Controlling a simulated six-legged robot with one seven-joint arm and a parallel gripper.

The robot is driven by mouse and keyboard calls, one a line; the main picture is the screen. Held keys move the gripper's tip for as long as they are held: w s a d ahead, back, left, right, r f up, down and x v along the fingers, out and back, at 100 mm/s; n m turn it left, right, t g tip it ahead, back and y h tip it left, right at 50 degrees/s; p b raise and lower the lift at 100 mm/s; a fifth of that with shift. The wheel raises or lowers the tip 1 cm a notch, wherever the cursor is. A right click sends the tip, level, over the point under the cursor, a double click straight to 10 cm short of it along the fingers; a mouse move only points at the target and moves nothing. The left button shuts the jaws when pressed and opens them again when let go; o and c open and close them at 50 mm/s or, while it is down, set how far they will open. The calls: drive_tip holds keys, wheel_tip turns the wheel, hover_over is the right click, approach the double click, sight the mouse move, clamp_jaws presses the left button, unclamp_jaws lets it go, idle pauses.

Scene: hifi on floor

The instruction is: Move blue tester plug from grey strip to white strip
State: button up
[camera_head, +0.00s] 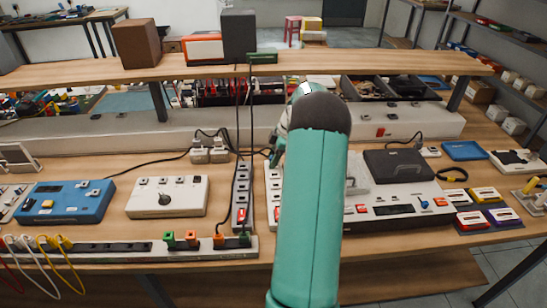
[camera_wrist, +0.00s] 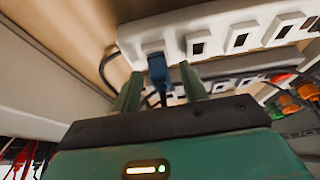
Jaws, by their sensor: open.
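The blue tester plug (camera_wrist: 157,72) stands at the end socket of the white strip (camera_wrist: 215,32) in the wrist view and appears seated in it. My gripper (camera_wrist: 161,74) is open, with one finger on each side of the plug and a visible gap on both sides. The grey strip (camera_wrist: 222,85) runs behind, partly hidden by a finger. In the head view the grey strip (camera_head: 242,190) and the white strip (camera_head: 272,200) lie side by side. My gripper (camera_head: 276,150) is at their far end, mostly hidden by my arm, which also hides the blue plug.
A front strip (camera_head: 130,253) holds green and orange plugs. A white switch box (camera_head: 167,196) and a blue box (camera_head: 65,201) stand left. A dark case (camera_head: 398,165) lies right. Black cables run down from the raised shelf (camera_head: 380,62) near the strips.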

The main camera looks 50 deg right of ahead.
drive_tip(key=w+a+v, duration=0.1)
drive_tip(key=v, duration=1.7)
drive_tip(key=shift+w+r, duration=0.15)
drive_tip(key=shift+r, duration=0.4)
drive_tip(key=shift+d, duration=0.1)
idle(0.9)
